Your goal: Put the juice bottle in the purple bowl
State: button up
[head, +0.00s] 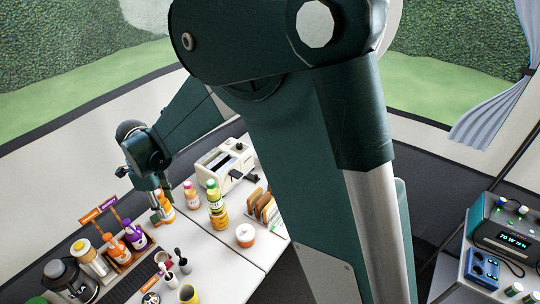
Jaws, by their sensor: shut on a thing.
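My gripper (157,190) shows small in the head view at the left, pointing down over the white counter. It is shut on an orange juice bottle (166,212) with a pale label. The bottle looks about upright; I cannot tell whether its base touches the counter. The fingers cover part of the bottle. I see no purple bowl in this view; my arm hides much of the middle and right of the scene.
Bottles with a green cap (216,208) and a pink cap (191,196) stand just right of my gripper. A toaster (218,163) is behind them. A rack with orange and purple bottles (137,238) is at the front left.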

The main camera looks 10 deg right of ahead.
notch_tip(320, 180, up, 8)
jog(key=shift+w+d+f, duration=0.1)
jog(key=shift+w+f, duration=0.05)
jog(key=shift+f, duration=0.05)
jog(key=w+d+m, duration=0.4)
jog(key=w+d, duration=2)
jog(key=w, duration=0.5)
jog(key=w+d+m, duration=0.1)
jog(key=w+d, duration=0.4)
jog(key=d, duration=0.6)
jog(key=w+d+m, duration=0.1)
jog(key=w+d, duration=0.4)
jog(key=d, duration=0.5)
notch_tip(320, 180, down, 11)
jog(key=shift+p, duration=0.4)
jog(key=shift+w+f, duration=0.1)
jog(key=shift+f, duration=0.1)
notch_tip(320, 180, down, 6)
jog(key=shift+f, duration=0.15)
